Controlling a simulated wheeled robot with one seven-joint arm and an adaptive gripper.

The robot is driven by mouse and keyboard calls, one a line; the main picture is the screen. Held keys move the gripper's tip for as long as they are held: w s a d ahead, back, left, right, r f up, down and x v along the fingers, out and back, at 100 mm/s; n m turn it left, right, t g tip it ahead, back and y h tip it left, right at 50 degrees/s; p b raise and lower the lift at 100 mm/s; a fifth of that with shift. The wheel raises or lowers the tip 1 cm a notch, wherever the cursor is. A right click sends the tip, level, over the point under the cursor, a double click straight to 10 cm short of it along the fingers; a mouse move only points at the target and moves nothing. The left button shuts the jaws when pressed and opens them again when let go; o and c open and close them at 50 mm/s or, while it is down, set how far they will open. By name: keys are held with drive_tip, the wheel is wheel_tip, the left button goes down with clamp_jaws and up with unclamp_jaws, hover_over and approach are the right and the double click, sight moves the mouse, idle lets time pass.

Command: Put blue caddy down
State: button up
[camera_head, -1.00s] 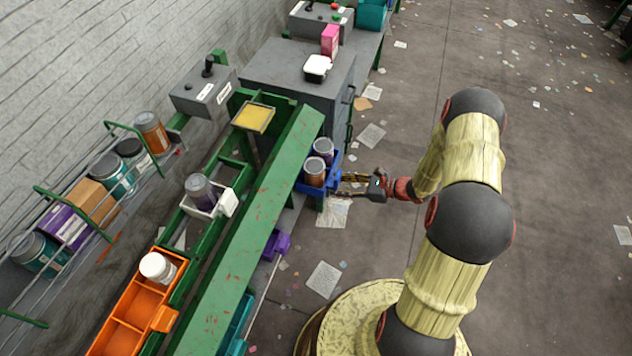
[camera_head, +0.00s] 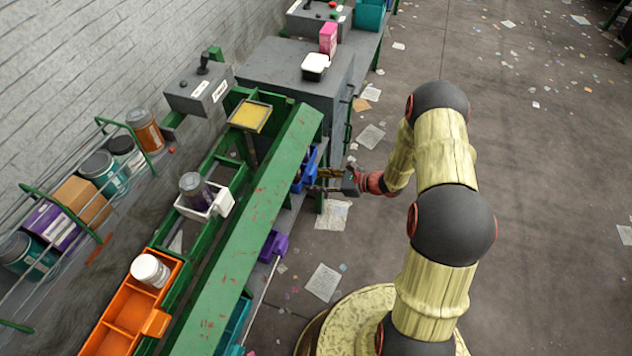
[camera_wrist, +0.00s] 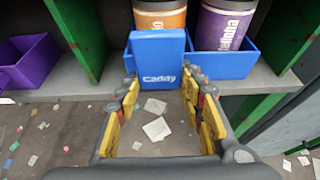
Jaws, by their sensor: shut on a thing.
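The blue caddy (camera_wrist: 225,65) has a front tab marked "Caddy" and holds an orange jar (camera_wrist: 160,14) and a purple jar (camera_wrist: 226,22), both upright. My gripper (camera_wrist: 160,80) is shut on the tab, one finger at each side. In the head view the caddy (camera_head: 307,168) is partly hidden under the green beam, and its jars are mostly out of sight. My gripper (camera_head: 322,180) reaches it from the right. The caddy is level at the grey lower shelf (camera_wrist: 75,87), between green posts. I cannot tell whether its base touches the shelf.
A purple caddy (camera_wrist: 22,62) stands on the lower shelf to the left, beyond a green post (camera_wrist: 85,40). Another green post (camera_wrist: 288,35) is close on the right. The green beam (camera_head: 250,225) runs above. Paper litter lies on the floor.

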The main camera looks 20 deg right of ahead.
idle(0.3)
drive_tip(key=o, duration=1.2)
drive_tip(key=shift+o, duration=0.3)
